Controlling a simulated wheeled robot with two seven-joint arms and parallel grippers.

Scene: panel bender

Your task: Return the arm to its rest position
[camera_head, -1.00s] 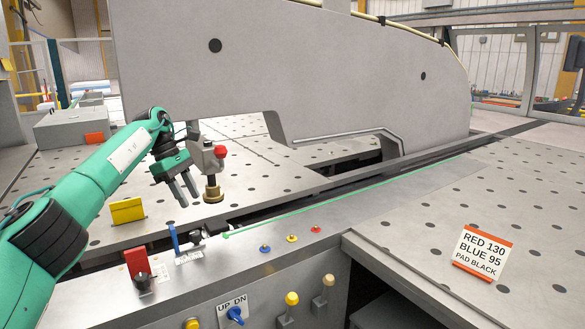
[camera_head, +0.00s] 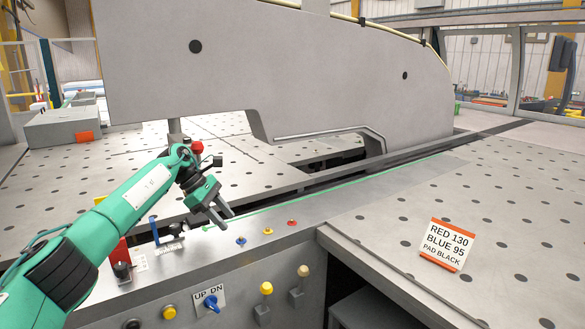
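My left arm, green with black joints, comes in from the left in the head view. Its gripper (camera_head: 222,217) hangs over the front control strip, close to the blue knob and the black knob. Its two grey fingers are apart with nothing visible between them. The post with the red knob (camera_head: 196,147) stands behind my wrist and is mostly hidden by it. My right arm and gripper are not in view.
The control panel carries a blue knob (camera_head: 241,240), a yellow knob (camera_head: 268,231), a red knob (camera_head: 292,223) and a blue UP/DN switch (camera_head: 211,303). The big grey machine frame (camera_head: 290,70) rises behind.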

